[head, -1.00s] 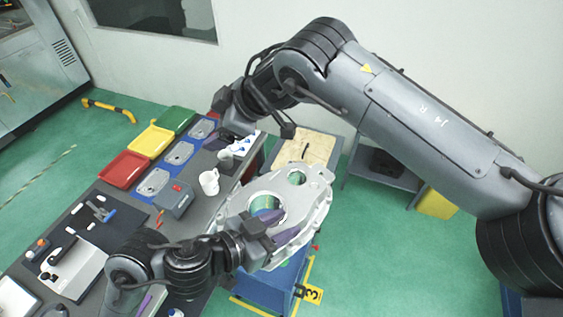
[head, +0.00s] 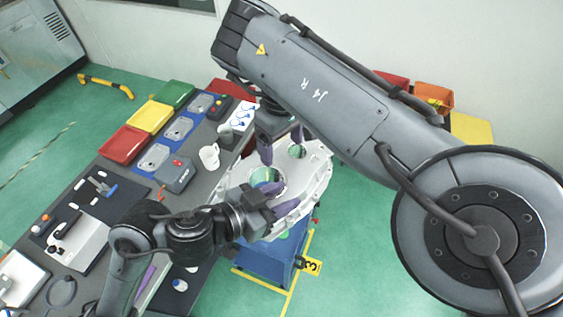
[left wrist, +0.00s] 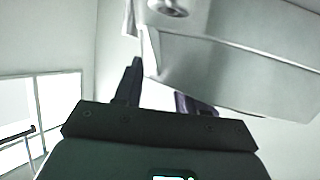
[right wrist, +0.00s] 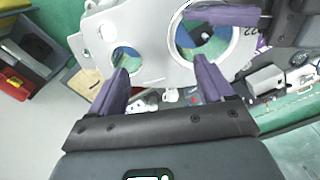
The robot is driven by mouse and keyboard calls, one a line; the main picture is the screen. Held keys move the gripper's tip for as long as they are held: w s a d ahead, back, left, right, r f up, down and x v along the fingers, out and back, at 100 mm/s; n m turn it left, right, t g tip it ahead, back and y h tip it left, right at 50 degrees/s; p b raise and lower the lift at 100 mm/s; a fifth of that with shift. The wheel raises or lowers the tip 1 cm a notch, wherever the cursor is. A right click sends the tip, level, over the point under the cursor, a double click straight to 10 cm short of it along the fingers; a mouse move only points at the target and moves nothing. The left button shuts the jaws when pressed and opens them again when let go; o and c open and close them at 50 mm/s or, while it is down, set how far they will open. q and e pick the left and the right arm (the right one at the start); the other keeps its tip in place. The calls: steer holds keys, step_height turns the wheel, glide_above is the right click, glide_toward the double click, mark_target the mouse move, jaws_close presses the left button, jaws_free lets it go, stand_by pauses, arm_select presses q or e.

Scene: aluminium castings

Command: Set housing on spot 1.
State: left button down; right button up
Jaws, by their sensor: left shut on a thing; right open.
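The housing (head: 318,170) is a pale metal casting with a large round hole and a smaller one. It is held in the air beside the bench, above a blue cart. My left gripper (head: 268,190) is shut on its near rim at the large hole. One left finger also shows across that hole in the right wrist view. The housing (left wrist: 235,60) fills the upper right of the left wrist view. My right gripper (head: 282,146) is open over the housing's far side, its fingers near the small hole (right wrist: 126,60). I cannot tell whether they touch it. Spot 1 is not identifiable.
The blue cart (head: 262,262) stands below, near a floor sign marked 3 (head: 312,266). The bench holds a white mug (head: 209,156), a grey box (head: 175,173), and red (head: 122,146), yellow (head: 150,117) and green (head: 176,95) trays. My right arm covers the upper right.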

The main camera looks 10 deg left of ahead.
mark_target(281, 170)
arm_select(q)
steer(key=shift+r, duration=0.2)
arm_select(e)
step_height(281, 170, down, 10)
steer(key=shift+r, duration=0.1)
stand_by(0.3)
steer(key=shift+s+a, duration=0.15)
jaws_close()
arm_select(q)
steer(key=c, duration=0.9)
jaws_free()
arm_select(e)
steer(key=shift+r, duration=0.1)
arm_select(q)
steer(key=o, duration=0.3)
steer(key=shift+f, duration=0.1)
steer(key=shift+o, duration=0.2)
steer(key=shift+r, duration=4.85)
